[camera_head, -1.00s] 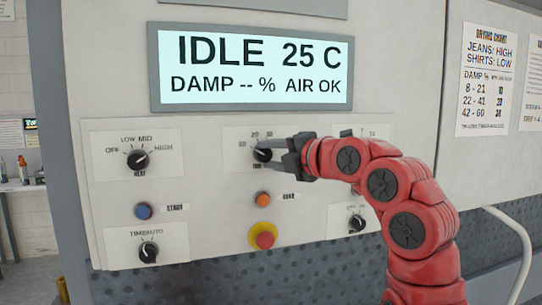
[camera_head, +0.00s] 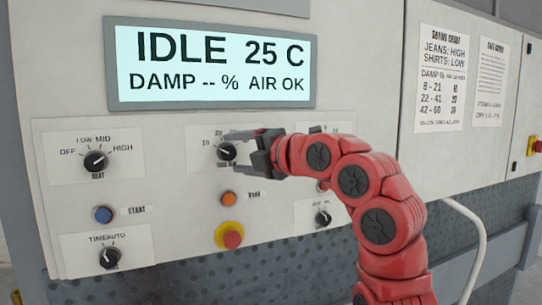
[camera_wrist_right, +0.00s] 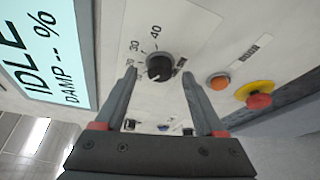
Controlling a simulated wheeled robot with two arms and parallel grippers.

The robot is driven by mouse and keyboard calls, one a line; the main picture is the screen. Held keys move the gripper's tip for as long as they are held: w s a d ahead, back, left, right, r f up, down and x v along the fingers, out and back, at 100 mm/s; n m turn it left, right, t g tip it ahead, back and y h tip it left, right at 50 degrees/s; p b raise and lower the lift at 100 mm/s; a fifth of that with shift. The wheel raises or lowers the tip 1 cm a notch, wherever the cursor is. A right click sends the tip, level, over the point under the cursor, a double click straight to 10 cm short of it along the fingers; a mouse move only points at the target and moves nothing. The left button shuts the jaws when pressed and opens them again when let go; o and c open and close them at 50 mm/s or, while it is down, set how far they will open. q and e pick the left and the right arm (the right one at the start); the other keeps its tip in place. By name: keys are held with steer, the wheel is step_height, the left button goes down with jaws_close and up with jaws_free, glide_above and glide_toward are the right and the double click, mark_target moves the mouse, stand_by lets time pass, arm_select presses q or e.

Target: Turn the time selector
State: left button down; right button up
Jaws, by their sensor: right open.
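The dial with the numbered scale (camera_head: 227,152), a black round knob on a white plate, is at the upper middle of the panel. In the right wrist view the same knob (camera_wrist_right: 159,68) shows with 30 and 40 marked beside it. My right gripper (camera_head: 250,145) is open in front of this dial, coming from the right, and partly covers its plate. In the right wrist view the right gripper (camera_wrist_right: 162,72) has its fingertips on either side of the knob, with gaps visible. Whether the fingertips reach its depth is unclear. My left gripper is not in view.
The TIME/AUTO knob (camera_head: 109,258) is at lower left, below the blue START button (camera_head: 103,214) and heat knob (camera_head: 95,161). An orange button (camera_head: 227,199) and red emergency knob (camera_head: 232,239) lie below the numbered dial. The display (camera_head: 210,64) reads IDLE 25 C.

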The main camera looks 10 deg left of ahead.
steer(key=b+v, duration=0.2)
steer(key=v, duration=1.4)
steer(key=shift+w, duration=0.1)
